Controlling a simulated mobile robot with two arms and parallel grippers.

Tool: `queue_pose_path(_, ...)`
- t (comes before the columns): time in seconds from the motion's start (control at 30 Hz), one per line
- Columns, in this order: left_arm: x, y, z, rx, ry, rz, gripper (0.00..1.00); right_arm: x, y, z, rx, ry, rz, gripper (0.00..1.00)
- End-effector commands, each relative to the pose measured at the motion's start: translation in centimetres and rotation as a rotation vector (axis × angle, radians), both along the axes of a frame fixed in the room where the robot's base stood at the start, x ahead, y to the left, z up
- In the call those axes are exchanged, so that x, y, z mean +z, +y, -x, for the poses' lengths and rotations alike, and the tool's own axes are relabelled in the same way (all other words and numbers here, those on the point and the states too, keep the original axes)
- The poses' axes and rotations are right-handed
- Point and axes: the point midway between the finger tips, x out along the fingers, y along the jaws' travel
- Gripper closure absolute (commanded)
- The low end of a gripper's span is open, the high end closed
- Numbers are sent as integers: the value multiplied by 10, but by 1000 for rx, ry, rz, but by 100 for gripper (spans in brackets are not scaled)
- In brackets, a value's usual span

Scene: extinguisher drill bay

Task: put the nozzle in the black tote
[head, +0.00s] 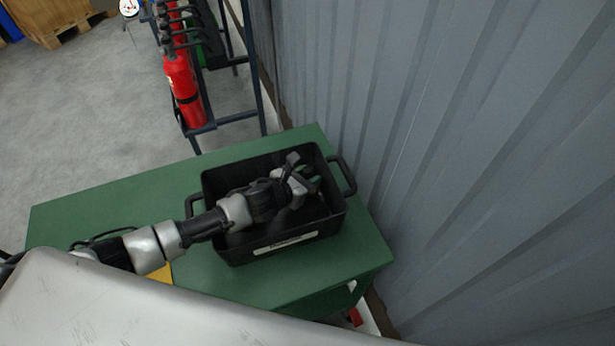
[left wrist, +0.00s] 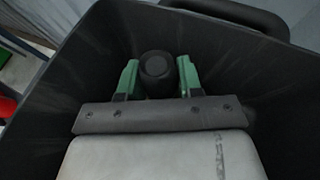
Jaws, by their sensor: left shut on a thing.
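The black tote (head: 330,227) stands on the green table, with a handle at each end and a pale label on its front wall. My left arm reaches over it from the left. My left gripper (head: 311,178) is inside the tote's opening, near its right end. In the left wrist view, the green fingers of my left gripper (left wrist: 158,78) are shut on the nozzle (left wrist: 156,68), a dark round piece seen end-on. The tote's dark walls (left wrist: 245,65) surround it there. The nozzle's lower part is hidden, so I cannot tell whether it touches the tote floor. My right gripper is out of view.
The green table (head: 110,204) has free room left of the tote. A yellow item (head: 161,274) lies partly hidden under my arm. A grey corrugated wall (head: 440,130) rises close on the right. A rack with red extinguishers (head: 185,90) stands behind the table.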

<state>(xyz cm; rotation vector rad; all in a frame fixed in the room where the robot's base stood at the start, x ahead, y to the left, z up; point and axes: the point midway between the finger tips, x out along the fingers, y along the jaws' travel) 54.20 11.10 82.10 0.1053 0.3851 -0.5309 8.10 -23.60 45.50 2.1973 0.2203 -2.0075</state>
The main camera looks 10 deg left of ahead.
Motion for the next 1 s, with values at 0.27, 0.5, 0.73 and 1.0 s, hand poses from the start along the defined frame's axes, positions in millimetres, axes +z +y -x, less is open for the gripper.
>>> queue_pose_path(0.27, -2, 0, -1, -1, -3, -1, 96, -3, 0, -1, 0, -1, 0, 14)
queue_pose_path(0.5, -1, 0, 0, 0, -1, 1, 39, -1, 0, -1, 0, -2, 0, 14)
queue_pose_path(0.73, 1, 0, 0, 0, -1, 1, 39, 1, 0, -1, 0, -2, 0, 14)
queue_pose_path(1.0, 14, 17, 28, -2, 0, -2, 39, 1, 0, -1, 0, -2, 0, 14)
